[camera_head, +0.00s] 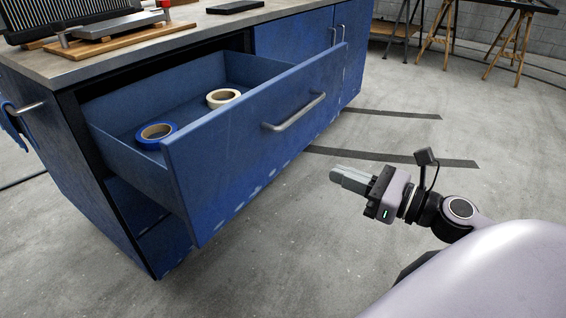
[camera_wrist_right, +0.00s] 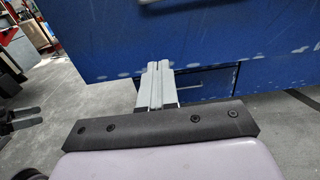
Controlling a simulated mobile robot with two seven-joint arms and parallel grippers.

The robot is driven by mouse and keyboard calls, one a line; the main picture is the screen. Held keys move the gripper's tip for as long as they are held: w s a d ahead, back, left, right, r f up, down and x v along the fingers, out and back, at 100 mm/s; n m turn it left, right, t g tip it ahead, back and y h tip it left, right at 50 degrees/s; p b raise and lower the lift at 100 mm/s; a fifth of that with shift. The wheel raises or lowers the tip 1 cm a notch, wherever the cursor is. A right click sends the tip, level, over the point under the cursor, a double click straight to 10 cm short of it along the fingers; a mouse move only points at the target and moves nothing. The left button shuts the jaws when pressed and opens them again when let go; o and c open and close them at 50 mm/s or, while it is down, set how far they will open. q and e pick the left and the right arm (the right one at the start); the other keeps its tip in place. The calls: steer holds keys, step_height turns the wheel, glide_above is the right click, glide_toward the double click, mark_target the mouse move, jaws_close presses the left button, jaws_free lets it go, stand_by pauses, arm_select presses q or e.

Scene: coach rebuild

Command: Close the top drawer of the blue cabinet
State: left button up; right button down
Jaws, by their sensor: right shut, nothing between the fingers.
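The blue cabinet (camera_head: 298,32) stands at the left in the head view, under a grey worktop. Its top drawer (camera_head: 250,130) is pulled well out, with its front facing my right arm. The drawer has a grey bar handle (camera_head: 294,113). My right gripper (camera_head: 334,175) is shut and empty, in front of the drawer and to the right of it, apart from the handle. In the right wrist view the shut fingers (camera_wrist_right: 156,68) point toward the blue drawer front (camera_wrist_right: 220,35).
A blue tape roll (camera_head: 156,133) and a cream tape roll (camera_head: 223,97) lie inside the drawer. Tools and a wooden board (camera_head: 125,36) lie on the worktop. Grey floor is clear in front of the cabinet, with dark strips (camera_head: 400,158) on it. Wooden trestles stand at the back.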

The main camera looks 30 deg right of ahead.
glide_toward(270, 147)
steer(key=shift+x, duration=2.85)
steer(key=shift+w+a, duration=0.15)
steer(key=shift+w, duration=0.25)
steer(key=shift+w+a, duration=0.1)
